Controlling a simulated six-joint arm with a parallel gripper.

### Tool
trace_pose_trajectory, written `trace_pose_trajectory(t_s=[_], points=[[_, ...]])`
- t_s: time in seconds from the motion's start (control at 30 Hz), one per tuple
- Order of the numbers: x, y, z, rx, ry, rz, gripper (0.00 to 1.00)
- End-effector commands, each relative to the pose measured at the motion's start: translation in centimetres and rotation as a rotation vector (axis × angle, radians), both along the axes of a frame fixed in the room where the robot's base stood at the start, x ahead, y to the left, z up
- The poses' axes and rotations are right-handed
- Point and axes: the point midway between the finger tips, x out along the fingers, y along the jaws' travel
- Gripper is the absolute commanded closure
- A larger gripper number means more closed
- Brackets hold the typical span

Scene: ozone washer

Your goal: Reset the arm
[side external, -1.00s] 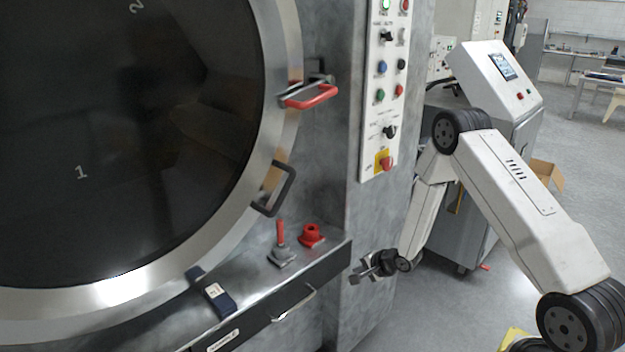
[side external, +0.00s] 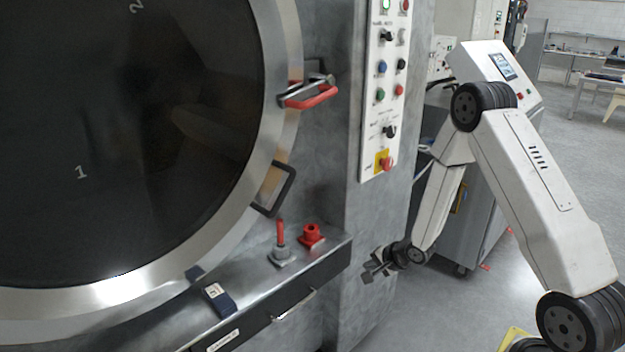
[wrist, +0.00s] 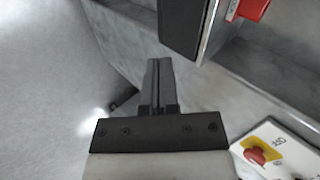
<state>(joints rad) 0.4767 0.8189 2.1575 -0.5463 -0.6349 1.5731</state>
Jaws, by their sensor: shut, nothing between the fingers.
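My gripper (side external: 374,268) is in the side external view, in free space just right of the end of the washer's front ledge. In the wrist view my gripper (wrist: 158,62) shows its two dark fingers together, with nothing between them. The grey ozone washer (side external: 330,200) fills the left and middle of the side view, and its large round door (side external: 120,130) looks closed.
A red-handled lever (side external: 281,240) and a red knob (side external: 311,235) stand on the ledge (side external: 250,285). The control panel (side external: 385,100) has a red emergency button (side external: 388,163). A grey console (side external: 495,80) stands behind my arm. Open floor lies below my gripper.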

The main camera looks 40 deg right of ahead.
Motion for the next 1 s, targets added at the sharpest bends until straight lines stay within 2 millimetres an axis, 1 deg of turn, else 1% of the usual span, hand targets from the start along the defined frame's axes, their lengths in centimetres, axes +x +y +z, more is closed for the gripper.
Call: trace_pose_trajectory(t_s=[0.17, 0.27, 0.47, 0.67, 0.9, 1.0], points=[[-0.3, 1.6, 2.4, -0.150, 0.069, 0.126, 1.00], [-0.8, 2.9, 3.9, -0.246, 0.122, 0.220, 1.00], [-2.7, 5.7, 6.8, -0.417, 0.233, 0.432, 1.00], [-5.4, 8.7, 9.4, -0.549, 0.332, 0.669, 1.00], [-9.6, 12.5, 12.0, -0.655, 0.418, 0.985, 1.00], [-11.3, 13.8, 12.8, -0.680, 0.438, 1.108, 1.00]])
